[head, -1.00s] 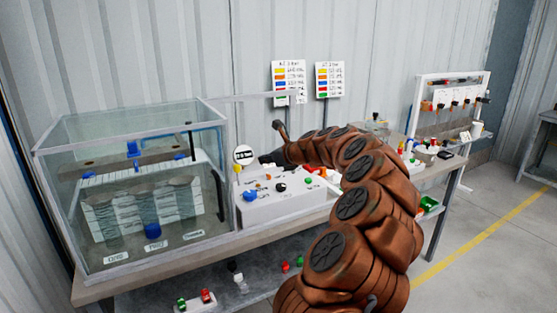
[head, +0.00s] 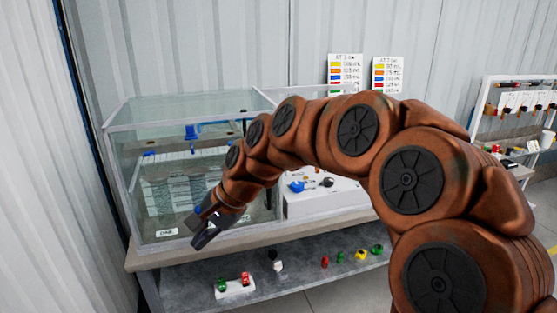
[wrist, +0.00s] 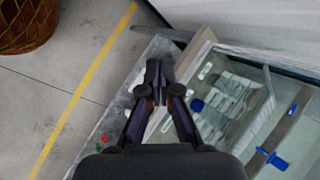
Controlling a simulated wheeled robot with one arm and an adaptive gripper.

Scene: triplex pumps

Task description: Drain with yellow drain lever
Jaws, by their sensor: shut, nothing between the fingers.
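My gripper (head: 203,238) is shut and empty. It points down and left, in front of the lower front of the glass tank (head: 128,185) in the head view. In the wrist view my gripper (wrist: 155,75) has its fingers together over the bench edge, with the tank (wrist: 262,80) to the right. The white control box (head: 325,203) stands right of the tank, partly behind my arm, with a blue knob (head: 296,187) and a black knob (head: 327,182). I cannot make out a yellow drain lever; my arm covers the area between the tank and the box.
The lower shelf (head: 205,274) holds a red and green piece on a white base (head: 234,289) and several small parts, including a yellow one (head: 361,254). Colour charts (head: 345,74) hang behind. A woven basket (wrist: 28,25) stands on the floor.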

